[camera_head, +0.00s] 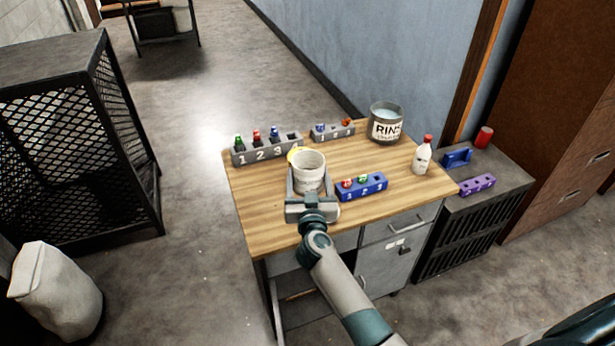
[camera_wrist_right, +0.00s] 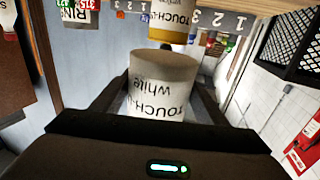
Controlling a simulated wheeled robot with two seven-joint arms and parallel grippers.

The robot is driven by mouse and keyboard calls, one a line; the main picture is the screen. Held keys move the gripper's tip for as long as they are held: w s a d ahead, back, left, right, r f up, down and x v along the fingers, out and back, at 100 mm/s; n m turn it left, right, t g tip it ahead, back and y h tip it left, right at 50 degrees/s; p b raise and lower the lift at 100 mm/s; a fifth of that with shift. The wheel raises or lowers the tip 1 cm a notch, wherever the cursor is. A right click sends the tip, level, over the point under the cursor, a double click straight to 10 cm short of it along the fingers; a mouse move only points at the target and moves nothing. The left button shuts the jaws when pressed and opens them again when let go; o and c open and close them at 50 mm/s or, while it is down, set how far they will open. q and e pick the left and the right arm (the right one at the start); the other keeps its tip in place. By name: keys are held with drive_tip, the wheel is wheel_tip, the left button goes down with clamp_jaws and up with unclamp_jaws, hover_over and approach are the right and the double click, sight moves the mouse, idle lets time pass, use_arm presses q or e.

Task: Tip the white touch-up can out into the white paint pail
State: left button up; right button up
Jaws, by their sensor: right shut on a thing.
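My right gripper (camera_head: 309,183) is shut on the white touch-up can (camera_head: 309,168), which looks roughly upright over the front middle of the wooden table. In the right wrist view the can (camera_wrist_right: 160,88) sits between the fingers, its "TOUCH-UP white" label upside down in the picture. A second touch-up can with a yellow band (camera_wrist_right: 172,22) stands just beyond it. In the head view only a yellow edge (camera_head: 293,154) of that second can shows behind the held one. I cannot make out a white paint pail in either view. My left gripper is not in view.
The table (camera_head: 270,218) also carries a grey numbered rack (camera_head: 266,151) with small bottles, a smaller grey rack (camera_head: 332,131), a blue rack (camera_head: 362,188), a rinse pail (camera_head: 386,124) and a red-capped white bottle (camera_head: 422,157). A dark cabinet (camera_head: 480,215) adjoins at the right.

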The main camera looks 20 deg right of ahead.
drive_tip(key=shift+s+r, duration=0.1)
drive_tip(key=shift+r, duration=0.05)
drive_tip(key=shift+s, duration=0.25)
drive_tip(key=shift+n+y, duration=0.6)
drive_tip(key=shift+y, duration=0.3)
drive_tip(key=b+v, duration=0.1)
drive_tip(key=v, duration=0.2)
drive_tip(key=r+b+v, duration=0.1)
drive_tip(key=v, duration=0.2)
drive_tip(key=b+v, duration=0.2)
drive_tip(key=v, duration=0.1)
drive_tip(key=shift+d+r, duration=0.15)
drive_tip(key=shift+d, duration=0.05)
drive_tip(key=s+a+n+y+b, duration=0.2)
drive_tip(key=s+a+y+b, duration=0.1)
drive_tip(key=s, duration=1.3)
drive_tip(key=shift+a+t+y+b, duration=0.4)
drive_tip(key=shift+a+b, duration=0.15)
drive_tip(key=shift+b, duration=0.05)
